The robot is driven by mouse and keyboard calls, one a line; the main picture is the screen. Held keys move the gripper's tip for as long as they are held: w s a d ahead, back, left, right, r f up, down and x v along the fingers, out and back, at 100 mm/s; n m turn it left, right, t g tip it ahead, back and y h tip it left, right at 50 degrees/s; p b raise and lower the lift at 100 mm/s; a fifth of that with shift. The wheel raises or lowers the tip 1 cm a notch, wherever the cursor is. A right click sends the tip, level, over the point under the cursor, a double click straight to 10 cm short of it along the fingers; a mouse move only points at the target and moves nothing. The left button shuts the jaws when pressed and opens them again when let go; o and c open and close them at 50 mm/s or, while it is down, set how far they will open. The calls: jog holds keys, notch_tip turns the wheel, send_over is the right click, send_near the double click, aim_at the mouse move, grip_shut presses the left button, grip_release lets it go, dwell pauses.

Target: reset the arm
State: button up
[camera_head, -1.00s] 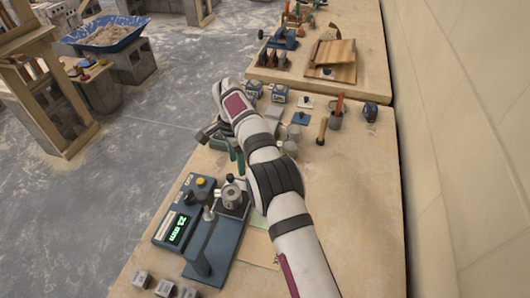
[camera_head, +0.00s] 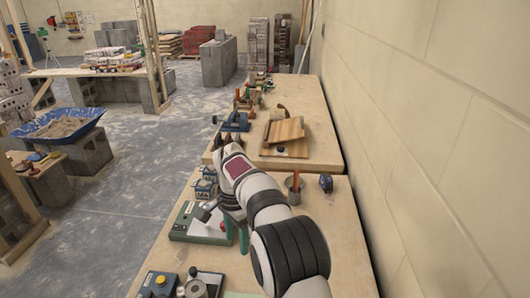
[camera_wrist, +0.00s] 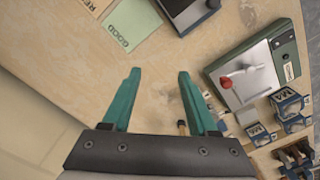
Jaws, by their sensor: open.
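My gripper (camera_wrist: 157,100) is open in the wrist view, with two green fingers spread apart and nothing between them. It hangs above the wooden bench (camera_wrist: 75,62). In the head view my white and black arm reaches forward over the bench (camera_head: 335,235), and the green fingers (camera_head: 236,235) point down beside a green-based device. The fingertips are partly hidden by the arm there.
A green-based device with a red knob (camera_wrist: 226,82) and small blue-labelled moulds (camera_wrist: 287,104) lie to the right in the wrist view. A green card (camera_wrist: 131,24) lies at the top. In the head view a tape measure (camera_head: 326,183) sits near the wall. A second bench (camera_head: 325,120) stands beyond.

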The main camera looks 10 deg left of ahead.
jog(key=s+d+r+n, duration=0.1)
jog(key=s+d+r, duration=0.7)
jog(key=s+d, duration=0.15)
jog(key=s+d+f+n+y, duration=0.1)
jog(key=s+d, duration=0.3)
jog(key=s, duration=0.8)
jog(key=s+d+f+n, duration=0.1)
jog(key=s+d, duration=0.4)
jog(key=s, duration=0.7)
jog(key=shift+s+f+y, duration=0.15)
jog(key=shift+s+y, duration=0.1)
jog(key=shift+y, duration=0.15)
